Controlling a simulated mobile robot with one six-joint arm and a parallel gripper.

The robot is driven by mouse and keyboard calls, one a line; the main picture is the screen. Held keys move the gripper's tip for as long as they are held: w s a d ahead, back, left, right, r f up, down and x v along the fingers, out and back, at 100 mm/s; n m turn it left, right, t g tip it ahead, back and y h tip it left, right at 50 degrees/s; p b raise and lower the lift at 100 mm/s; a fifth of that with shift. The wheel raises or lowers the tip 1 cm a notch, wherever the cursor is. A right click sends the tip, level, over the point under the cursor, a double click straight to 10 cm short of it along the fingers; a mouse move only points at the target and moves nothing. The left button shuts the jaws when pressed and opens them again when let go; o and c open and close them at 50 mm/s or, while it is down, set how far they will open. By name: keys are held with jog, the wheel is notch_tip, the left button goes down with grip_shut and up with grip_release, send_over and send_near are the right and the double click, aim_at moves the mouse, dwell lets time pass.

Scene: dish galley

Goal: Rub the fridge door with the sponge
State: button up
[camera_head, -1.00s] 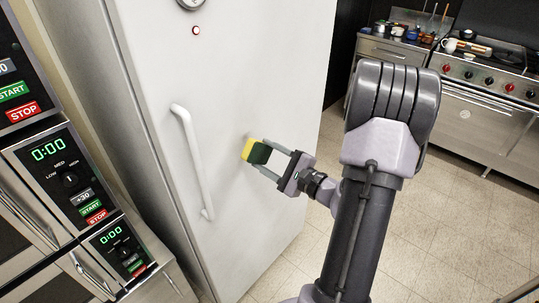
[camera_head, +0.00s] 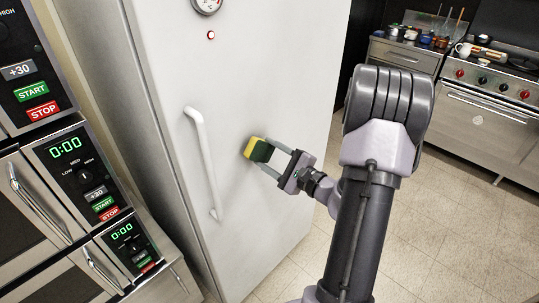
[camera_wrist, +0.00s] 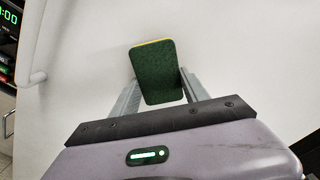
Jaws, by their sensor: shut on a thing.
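The sponge (camera_head: 257,150) is yellow with a dark green side. My gripper (camera_head: 272,157) is shut on it, with the yellow side toward the door. The white fridge door (camera_head: 278,60) fills the middle of the head view, and the sponge is at its face, to the right of the handle (camera_head: 203,160). I cannot tell for sure whether it touches. In the wrist view the sponge's green face (camera_wrist: 157,75) shows between the two fingers, with a thin yellow edge at its top and the white door (camera_wrist: 235,55) behind it.
Stacked microwaves (camera_head: 85,175) stand at the left, beside the fridge. A round gauge (camera_head: 207,4) and a red light (camera_head: 211,35) are high on the door. A stove (camera_head: 490,100) and a counter (camera_head: 400,55) are at the back right. The tiled floor (camera_head: 450,220) is clear.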

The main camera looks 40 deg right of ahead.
jog(key=shift+w, duration=0.85)
jog(key=shift+d+b, duration=0.3)
jog(key=shift+d, duration=1.65)
jog(key=shift+w, duration=0.15)
jog(key=shift+a+b, duration=1)
jog(key=shift+a, duration=1)
jog(key=shift+s+f+b, duration=0.1)
jog(key=shift+s+b, duration=0.3)
jog(key=shift+s, duration=0.05)
jog(key=shift+s+d+b, duration=0.2)
jog(key=shift+s+b, duration=0.75)
jog(key=shift+s, duration=1.55)
